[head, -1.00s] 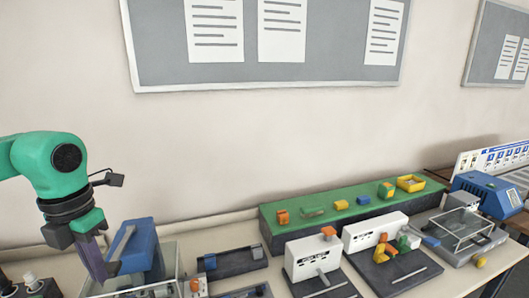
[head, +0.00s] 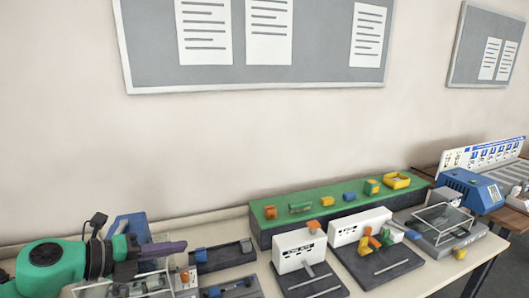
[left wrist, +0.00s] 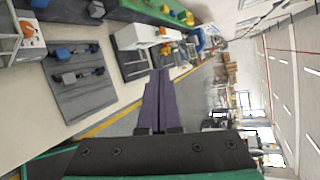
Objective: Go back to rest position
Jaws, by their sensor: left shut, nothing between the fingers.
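My left arm comes in low at the left of the head view. Its gripper (head: 163,249) points right, with purple fingers shut and empty, in front of a blue machine (head: 128,228) with a clear guard on the bench. In the left wrist view the gripper (left wrist: 160,85) shows its fingers together with nothing between them, over the bench's front edge and the floor. My right gripper is in neither view.
White fixtures on dark bases (head: 299,252) stand mid-bench. A green-topped block (head: 335,201) with several small parts lies behind them. A blue and grey machine (head: 470,188) stands at the right. A dark fixture plate (left wrist: 88,88) lies left of my fingers in the wrist view.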

